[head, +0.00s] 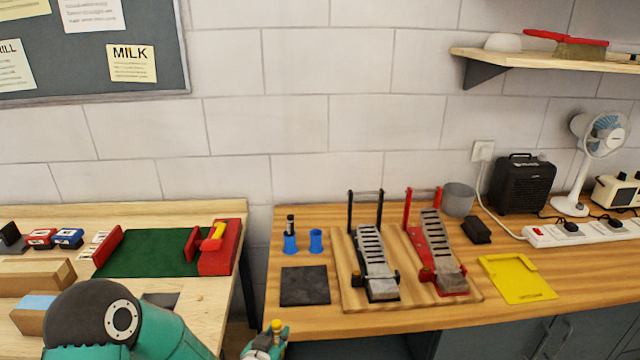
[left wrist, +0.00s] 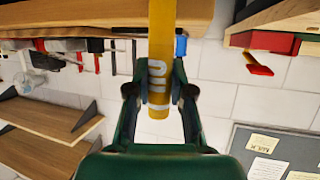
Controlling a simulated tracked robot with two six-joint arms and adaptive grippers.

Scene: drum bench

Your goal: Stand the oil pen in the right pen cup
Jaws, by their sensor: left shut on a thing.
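The yellow oil pen (left wrist: 160,70), marked OIL, is held between the fingers of my left gripper (left wrist: 160,98), which is shut on it. In the head view the pen (head: 277,326) shows as a small yellow tip at the bottom edge, above my left gripper (head: 268,346), in front of the right-hand bench. The right pen cup (head: 316,241) is blue, upright and looks empty. The left pen cup (head: 290,243), also blue, holds a dark pen (head: 290,223). The held pen is in front of and below both cups in the picture, apart from them. My right gripper is not in view.
A dark square mat (head: 304,286) lies in front of the cups. A wooden board (head: 350,298) with a black pedal (head: 376,262) and a red pedal (head: 436,252) stands to their right. A gap separates this bench from the left table (head: 205,292).

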